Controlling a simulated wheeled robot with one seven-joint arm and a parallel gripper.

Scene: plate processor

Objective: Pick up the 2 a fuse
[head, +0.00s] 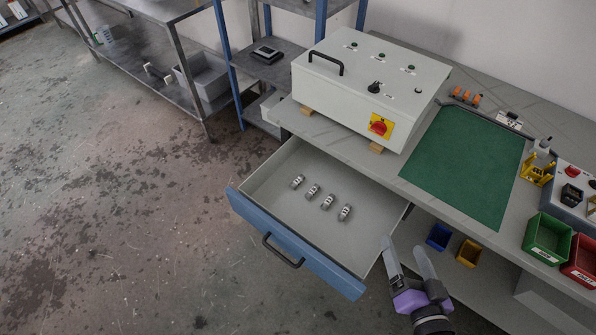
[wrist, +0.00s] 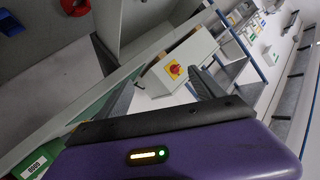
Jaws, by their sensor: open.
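Several small grey-white fuse-like parts lie in a slanting row in the open drawer (head: 262,216), among them the leftmost part (head: 297,181), a second part (head: 313,191), a third part (head: 328,201) and the rightmost part (head: 345,212). Their markings are too small to read, so I cannot tell which is the 2 A fuse. My gripper (head: 405,247) is open and empty, to the right of the drawer and apart from the parts. Its two fingers also show in the wrist view, where I cannot make out the parts.
The grey control box (head: 330,90) with a red-yellow switch (head: 379,126) stands on the bench behind the drawer. A green mat (head: 465,165) lies right of it. Green (head: 548,238) and red (head: 580,260) bins sit at the right. The drawer front has a black handle (head: 282,252).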

